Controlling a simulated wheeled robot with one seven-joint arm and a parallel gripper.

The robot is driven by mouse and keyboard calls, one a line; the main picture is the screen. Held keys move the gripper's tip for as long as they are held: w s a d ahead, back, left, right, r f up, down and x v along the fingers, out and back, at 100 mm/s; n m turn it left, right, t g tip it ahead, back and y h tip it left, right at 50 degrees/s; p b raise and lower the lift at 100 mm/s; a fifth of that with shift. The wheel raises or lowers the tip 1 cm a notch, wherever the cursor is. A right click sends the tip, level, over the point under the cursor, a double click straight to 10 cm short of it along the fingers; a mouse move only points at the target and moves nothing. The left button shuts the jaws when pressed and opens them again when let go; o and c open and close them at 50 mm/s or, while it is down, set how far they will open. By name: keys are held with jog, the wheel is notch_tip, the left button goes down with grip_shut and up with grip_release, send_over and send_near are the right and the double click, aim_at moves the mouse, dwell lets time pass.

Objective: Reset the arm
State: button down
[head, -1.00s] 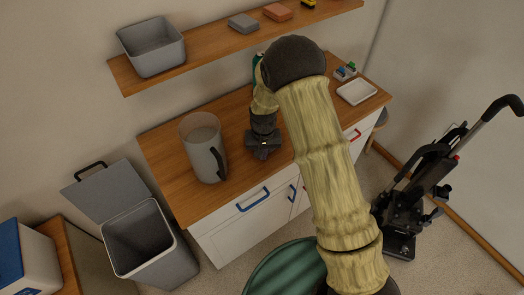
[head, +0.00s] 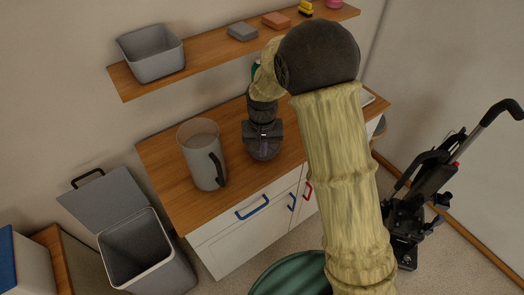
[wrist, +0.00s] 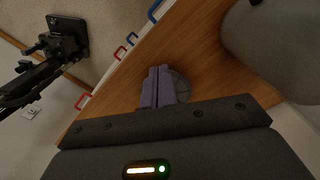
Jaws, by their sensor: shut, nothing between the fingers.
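My gripper (head: 262,150) is over the wooden counter (head: 165,150), just right of the grey pitcher (head: 203,158) with its black handle. In the wrist view, the two purple fingers (wrist: 158,87) are shut together with nothing between them. A grey round shape (wrist: 181,84) shows just behind the fingers; I cannot tell what it is or whether they touch it. The pitcher's grey side (wrist: 280,45) fills the upper right of the wrist view, apart from the fingers. My arm hides part of the counter's right side in the head view.
A shelf (head: 205,58) above the counter holds a grey bin (head: 152,55), sponges and small items. An open-lidded trash bin (head: 140,250) stands at the left. A green round container (head: 290,275) is in front, and a black upright device (head: 410,215) stands at the right.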

jog(key=shift+d, duration=0.1)
jog(key=s+d+r+m+t, duration=0.1)
jog(key=s+d+r, duration=0.3)
jog(key=s+d, duration=0.3)
jog(key=s+d+r+t, duration=0.1)
jog(key=s+d+r, duration=0.3)
jog(key=s+d, duration=0.4)
jog(key=d, duration=0.4)
jog(key=shift+d+r+m+t, duration=0.25)
jog(key=shift+d+m+t, duration=0.05)
jog(key=shift+d+m, duration=0.1)
